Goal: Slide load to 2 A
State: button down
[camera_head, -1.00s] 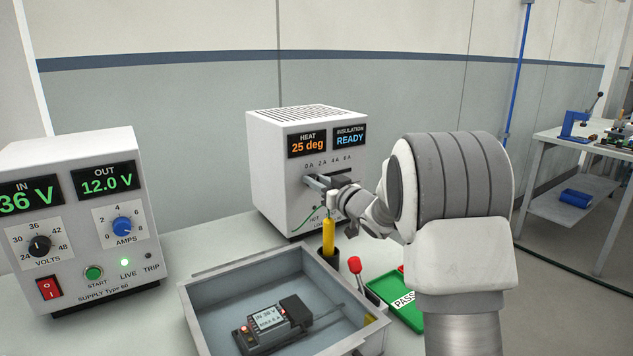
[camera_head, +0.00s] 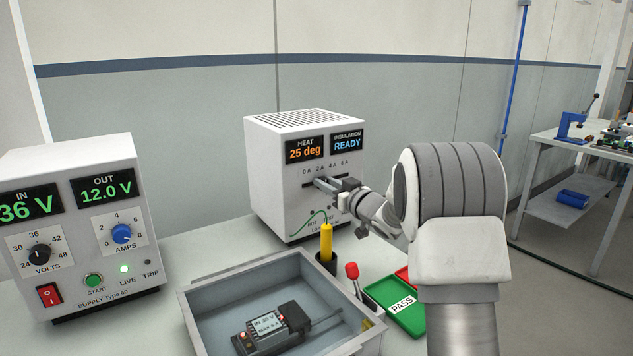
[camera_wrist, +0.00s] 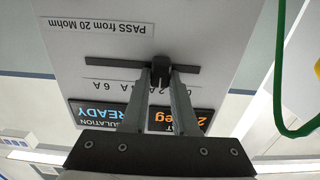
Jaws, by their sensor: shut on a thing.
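The load slider knob (camera_wrist: 160,64), small and black, sits in the dark horizontal slot on the front of the white test box (camera_head: 270,165). My gripper (camera_wrist: 161,78) is shut on the knob, a finger on each side. The scale above the slot reads 0 A, 2 A, 4 A, 6 A in the head view. In the upside-down wrist view the knob stands toward the 0 A end, around the 2 A mark. My fingers partly cover the marks there, so I cannot tell the exact alignment. In the head view my gripper (camera_head: 320,183) hides the knob.
The box displays read 25 deg and READY. A yellow-handled probe (camera_head: 326,242) with a green wire stands below the slot. A grey tray (camera_head: 215,283) holds a black module (camera_head: 270,328). The supply (camera_head: 80,220) reads 36 V in, 12.0 V out. A green PASS tray (camera_head: 407,320) lies right.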

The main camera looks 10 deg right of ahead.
jog(key=shift+d, duration=0.1)
jog(key=c, duration=0.7)
grip_release()
jog(key=p+v, duration=0.1)
jog(key=v, duration=1.6)
jog(key=shift+s+d, duration=0.15)
